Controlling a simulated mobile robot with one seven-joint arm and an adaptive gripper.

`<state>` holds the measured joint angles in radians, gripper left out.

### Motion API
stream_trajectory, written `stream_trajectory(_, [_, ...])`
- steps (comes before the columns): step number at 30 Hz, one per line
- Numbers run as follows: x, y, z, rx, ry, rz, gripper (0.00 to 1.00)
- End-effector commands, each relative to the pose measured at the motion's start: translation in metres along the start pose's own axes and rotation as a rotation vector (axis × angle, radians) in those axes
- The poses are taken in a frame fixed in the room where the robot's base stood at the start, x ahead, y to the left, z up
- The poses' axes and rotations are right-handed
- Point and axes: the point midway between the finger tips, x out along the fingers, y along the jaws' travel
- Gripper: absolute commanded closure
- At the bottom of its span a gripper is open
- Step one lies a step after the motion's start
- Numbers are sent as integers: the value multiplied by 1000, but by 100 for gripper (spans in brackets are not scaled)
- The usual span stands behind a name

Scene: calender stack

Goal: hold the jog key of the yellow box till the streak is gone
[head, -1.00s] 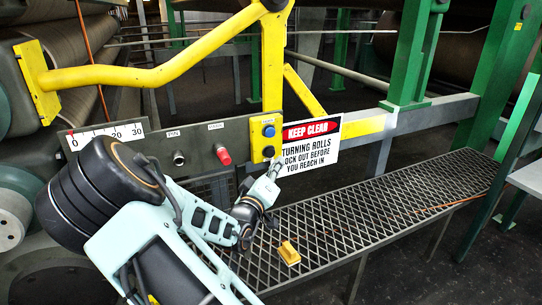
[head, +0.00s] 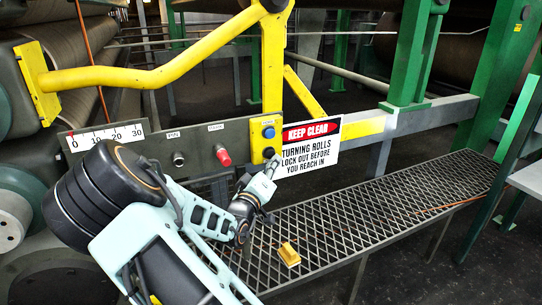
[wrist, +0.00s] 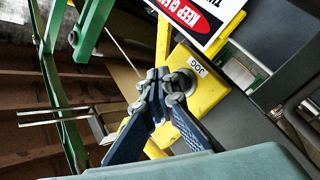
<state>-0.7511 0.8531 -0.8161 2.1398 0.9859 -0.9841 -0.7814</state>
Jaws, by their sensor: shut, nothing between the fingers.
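The yellow box (head: 258,142) is fixed on the grey rail, with a blue button (head: 269,132) above and a dark round key (head: 268,152) below. In the wrist view the yellow box (wrist: 208,92) shows a JOG label beside a round key (wrist: 189,76), which the fingertips partly cover. My gripper (head: 273,163) is shut and empty, its tips at the lower part of the box, by the jog key. It also shows in the wrist view (wrist: 167,82). I cannot tell whether the tips touch or press the key. I cannot make out a streak on the rolls.
A KEEP CLEAR sign (head: 311,146) hangs just right of the box. A red knob (head: 223,155) and a dark knob (head: 178,159) sit on the rail to the left. A small yellow object (head: 289,254) lies on the mesh walkway (head: 390,203) below. Large rolls stand behind.

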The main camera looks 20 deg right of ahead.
Motion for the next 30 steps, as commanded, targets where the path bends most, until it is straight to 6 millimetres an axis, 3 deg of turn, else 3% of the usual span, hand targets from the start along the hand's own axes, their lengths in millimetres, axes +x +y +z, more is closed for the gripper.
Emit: stream_trajectory(30, [6,-4,-5,0,0,0,100])
